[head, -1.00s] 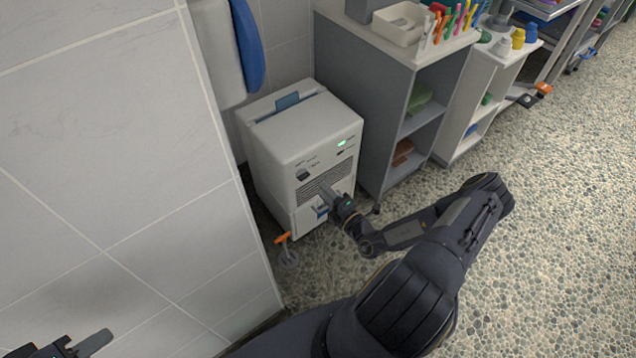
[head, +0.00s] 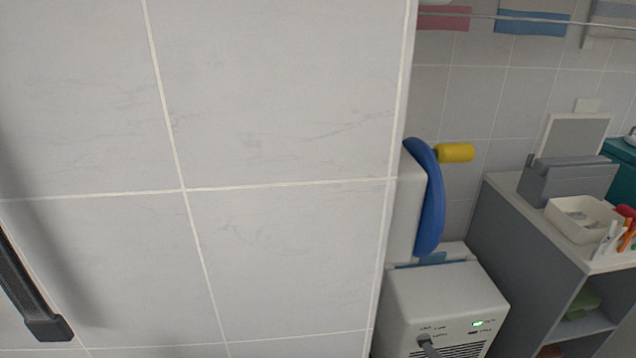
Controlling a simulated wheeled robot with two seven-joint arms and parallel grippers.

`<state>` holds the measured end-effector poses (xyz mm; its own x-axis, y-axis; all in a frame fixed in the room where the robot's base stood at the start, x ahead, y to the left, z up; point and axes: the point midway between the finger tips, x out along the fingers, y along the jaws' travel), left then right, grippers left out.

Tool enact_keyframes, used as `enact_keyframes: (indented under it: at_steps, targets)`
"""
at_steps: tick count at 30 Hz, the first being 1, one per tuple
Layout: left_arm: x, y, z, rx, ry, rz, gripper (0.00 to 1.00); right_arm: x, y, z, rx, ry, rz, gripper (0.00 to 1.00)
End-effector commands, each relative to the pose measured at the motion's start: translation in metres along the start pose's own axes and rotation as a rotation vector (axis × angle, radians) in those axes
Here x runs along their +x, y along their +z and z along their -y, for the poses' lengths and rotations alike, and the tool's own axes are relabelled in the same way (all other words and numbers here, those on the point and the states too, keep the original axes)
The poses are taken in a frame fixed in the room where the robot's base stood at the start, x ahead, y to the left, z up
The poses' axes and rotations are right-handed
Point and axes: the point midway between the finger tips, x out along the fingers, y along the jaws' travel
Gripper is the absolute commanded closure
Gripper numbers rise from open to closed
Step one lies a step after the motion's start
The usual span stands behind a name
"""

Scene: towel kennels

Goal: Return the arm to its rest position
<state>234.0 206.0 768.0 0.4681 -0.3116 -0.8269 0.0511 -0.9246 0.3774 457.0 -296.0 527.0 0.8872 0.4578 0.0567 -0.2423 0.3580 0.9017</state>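The front of a white machine (head: 445,300) shows at the bottom right of the head view, with a lit green indicator (head: 478,323). A small dark grey piece (head: 429,347) stands at its front panel, cut by the bottom edge. It may be a tip of my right gripper or the machine's knob; I cannot tell which. The rest of my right arm is below the picture. No fingers of my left gripper can be made out. A dark bar with a black block end (head: 48,328) reaches in from the left edge; I cannot tell what it belongs to.
A tiled wall (head: 270,110) fills the left and middle, its edge close to the machine. A white unit with a blue curved part (head: 431,205) hangs above the machine. A grey cabinet (head: 530,250) stands at the right, bearing a cream tray (head: 570,232) and pens.

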Motion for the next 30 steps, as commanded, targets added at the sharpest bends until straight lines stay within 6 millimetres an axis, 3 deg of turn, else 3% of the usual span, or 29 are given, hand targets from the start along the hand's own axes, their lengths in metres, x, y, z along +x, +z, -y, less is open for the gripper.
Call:
enact_keyframes:
  at_steps: [1,3,8,12,15,21,29,30]
  targets:
    - [0.000,0.000,0.000,0.000,0.000,0.000,0.64,0.010,-0.001,-0.032,-0.148,0.054,-0.114,0.69]
    - [0.000,0.000,0.000,0.000,0.000,0.000,0.64,0.016,-0.009,-0.071,-0.349,0.132,-0.263,0.69]
    - [0.000,0.000,0.000,0.000,0.000,0.000,0.64,0.012,-0.033,-0.148,-0.809,0.323,-0.562,0.69]
    - [0.000,0.000,0.000,0.000,0.000,0.000,0.64,-0.007,-0.053,-0.201,-1.214,0.503,-0.783,0.69]
    - [0.000,0.000,0.000,0.000,0.000,0.000,0.64,-0.027,-0.064,-0.231,-1.501,0.636,-0.917,0.69]
    - [0.000,0.000,0.000,0.000,0.000,0.000,0.64,-0.073,-0.073,-0.273,-2.077,0.889,-1.124,0.69]
    - [0.000,0.000,0.000,0.000,0.000,0.000,0.64,-0.117,-0.068,-0.295,-2.637,1.097,-1.253,0.69]
    - [0.000,0.000,0.000,0.000,0.000,0.000,0.64,-0.121,-0.066,-0.296,2.629,-1.087,1.230,0.69]
